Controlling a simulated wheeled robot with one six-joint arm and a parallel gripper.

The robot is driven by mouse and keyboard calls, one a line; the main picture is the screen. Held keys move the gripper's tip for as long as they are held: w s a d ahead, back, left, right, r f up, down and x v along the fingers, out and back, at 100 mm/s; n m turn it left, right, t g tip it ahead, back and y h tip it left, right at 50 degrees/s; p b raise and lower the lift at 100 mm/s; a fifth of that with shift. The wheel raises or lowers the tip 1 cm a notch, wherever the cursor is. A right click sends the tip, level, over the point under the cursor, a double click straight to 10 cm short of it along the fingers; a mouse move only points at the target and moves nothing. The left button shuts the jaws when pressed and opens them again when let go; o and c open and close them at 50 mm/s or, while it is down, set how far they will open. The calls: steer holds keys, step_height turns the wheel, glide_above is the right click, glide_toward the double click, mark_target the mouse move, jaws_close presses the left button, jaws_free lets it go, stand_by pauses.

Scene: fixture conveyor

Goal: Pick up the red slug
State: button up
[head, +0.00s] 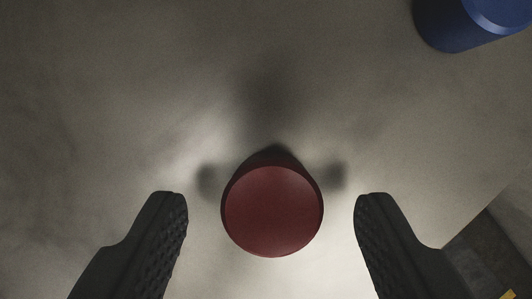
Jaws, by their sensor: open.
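The red slug (272,211) is a dark red cylinder standing upright on the grey surface, its round top facing the camera. It is in the lower middle of the head view. My gripper (272,205) is open, with one black ridged finger to the left of the slug and one to the right. A gap shows between each finger and the slug, so neither appears to touch it. How far the fingertips are above the surface is hard to tell.
A blue cylinder (455,25) stands at the upper right, cut off by the frame edge. The grey surface (110,90) is clear at the left and top. At the lower right the surface ends at a slanted edge, with a darker area and a yellow mark (508,295) beyond.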

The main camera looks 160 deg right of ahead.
mark_target(271, 229)
steer(key=shift+w+a+f, duration=0.1)
steer(key=shift+w+f, duration=0.15)
steer(key=shift+f, duration=0.45)
steer(key=c, duration=1.1)
steer(key=shift+r, duration=0.1)
step_height(271, 229, up, 10)
